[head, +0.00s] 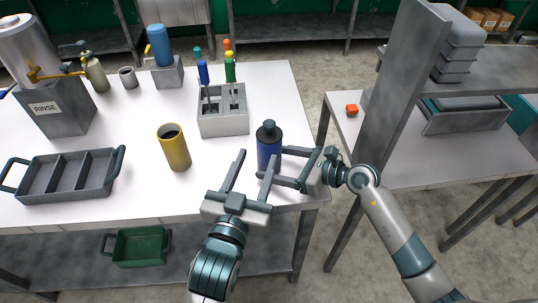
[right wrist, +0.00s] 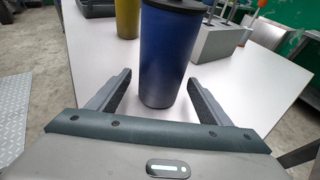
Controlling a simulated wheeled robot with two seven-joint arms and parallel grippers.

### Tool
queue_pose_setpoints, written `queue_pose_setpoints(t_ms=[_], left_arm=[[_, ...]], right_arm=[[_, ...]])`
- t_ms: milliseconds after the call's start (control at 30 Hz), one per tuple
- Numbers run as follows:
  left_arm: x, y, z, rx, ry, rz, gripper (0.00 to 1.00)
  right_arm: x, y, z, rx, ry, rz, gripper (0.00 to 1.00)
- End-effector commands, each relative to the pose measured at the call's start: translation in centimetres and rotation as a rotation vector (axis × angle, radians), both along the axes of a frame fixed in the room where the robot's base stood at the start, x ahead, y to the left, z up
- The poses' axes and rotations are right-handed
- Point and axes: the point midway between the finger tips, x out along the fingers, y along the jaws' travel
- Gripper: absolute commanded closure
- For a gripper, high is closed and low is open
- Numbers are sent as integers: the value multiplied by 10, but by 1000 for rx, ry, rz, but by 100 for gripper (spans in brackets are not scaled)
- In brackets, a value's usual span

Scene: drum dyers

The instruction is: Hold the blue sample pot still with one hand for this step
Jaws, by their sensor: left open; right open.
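The blue sample pot (head: 268,145), a dark blue cylinder with a dark cap, stands upright near the table's front right corner. It also shows in the right wrist view (right wrist: 168,50), standing between the two fingers there. My right gripper (head: 276,163) reaches in from the right, open, with a finger on each side of the pot's lower part. My left gripper (head: 256,155) is open and empty at the pot's front left. Its right finger passes in front of the pot's lower side; I cannot tell if it touches.
A yellow pot (head: 175,150) stands left of the blue pot, and a grey holder (head: 223,125) with several coloured-handled tools behind. A divided grey tray (head: 65,182) lies at the left. A metal post (head: 385,110) rises at the right. White tabletop between tray and yellow pot is clear.

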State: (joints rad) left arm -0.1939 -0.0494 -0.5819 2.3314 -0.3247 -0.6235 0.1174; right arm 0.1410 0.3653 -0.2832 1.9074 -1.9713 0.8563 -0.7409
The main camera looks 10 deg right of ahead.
Motion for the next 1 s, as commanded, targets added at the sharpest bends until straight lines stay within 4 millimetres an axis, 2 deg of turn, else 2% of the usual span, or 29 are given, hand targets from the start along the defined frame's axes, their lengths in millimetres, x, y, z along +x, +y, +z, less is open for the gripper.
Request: queue_pose_setpoints(t_ms=[600, 800, 1000], left_arm=[[0, 0, 0, 0, 0, 0, 55], [0, 0, 0, 0, 0, 0, 55], [0, 0, 0, 0, 0, 0, 55]], right_arm=[[-52, -76, 27, -3, 1, -1, 28], [-59, -86, 31, -2, 1, 0, 28], [-59, -87, 32, -1, 1, 0, 28]])
